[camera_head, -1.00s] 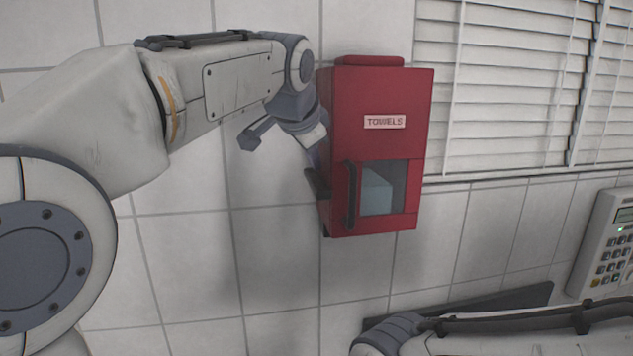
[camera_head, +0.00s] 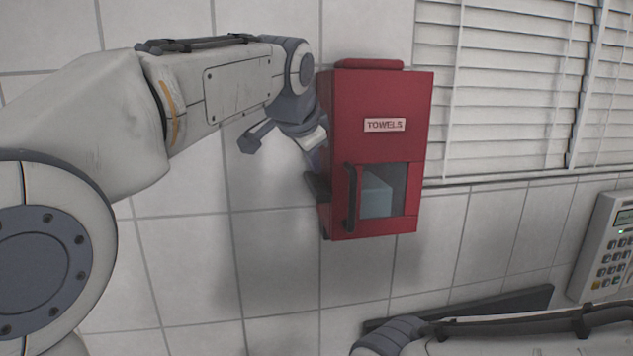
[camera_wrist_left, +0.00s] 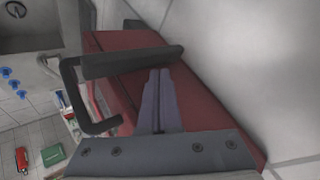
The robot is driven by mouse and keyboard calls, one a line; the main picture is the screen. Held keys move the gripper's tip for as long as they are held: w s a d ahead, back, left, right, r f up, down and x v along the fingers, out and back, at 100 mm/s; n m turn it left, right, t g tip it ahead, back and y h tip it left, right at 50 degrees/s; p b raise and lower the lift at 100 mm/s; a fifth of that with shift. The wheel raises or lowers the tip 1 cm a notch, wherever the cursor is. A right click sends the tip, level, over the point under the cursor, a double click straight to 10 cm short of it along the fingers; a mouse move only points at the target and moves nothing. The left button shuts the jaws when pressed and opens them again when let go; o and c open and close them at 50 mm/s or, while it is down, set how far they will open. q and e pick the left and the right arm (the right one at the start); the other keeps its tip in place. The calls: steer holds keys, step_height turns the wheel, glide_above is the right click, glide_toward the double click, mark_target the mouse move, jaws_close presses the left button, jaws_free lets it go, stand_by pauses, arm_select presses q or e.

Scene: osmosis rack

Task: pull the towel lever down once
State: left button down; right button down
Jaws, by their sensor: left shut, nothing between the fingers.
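The red towel dispenser (camera_head: 385,95), labelled TOWELS, hangs on the tiled wall with a small window at its lower front. A dark towel lever (camera_head: 314,186) sticks out at its lower left side; in the left wrist view it is a thick dark bar (camera_wrist_left: 130,62). My left gripper (camera_head: 317,160) is beside the dispenser's left side, just above the lever, partly hidden by the dispenser. In the left wrist view its fingers (camera_wrist_left: 159,75) are together and empty, tips close to the bar; I cannot tell whether they touch it. My right gripper is out of view.
A dark curved handle (camera_head: 350,196) is on the dispenser's front, close to the lever. Window blinds (camera_head: 510,80) and a keypad device (camera_head: 610,245) are to the right. My right arm crosses the lower right. Bare tiled wall lies below the dispenser.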

mark_target(314, 182)
arm_select(q)
steer(key=shift+f, duration=0.1)
stand_by(0.7)
steer(key=shift+f+b, duration=0.3)
steer(key=shift+b, duration=0.05)
steer(key=shift+f+b, duration=1.3)
steer(key=shift+f, duration=0.35)
stand_by(1.2)
steer(key=shift+r, duration=0.15)
steer(key=shift+r+p, duration=1.95)
steer(key=shift+p, duration=0.05)
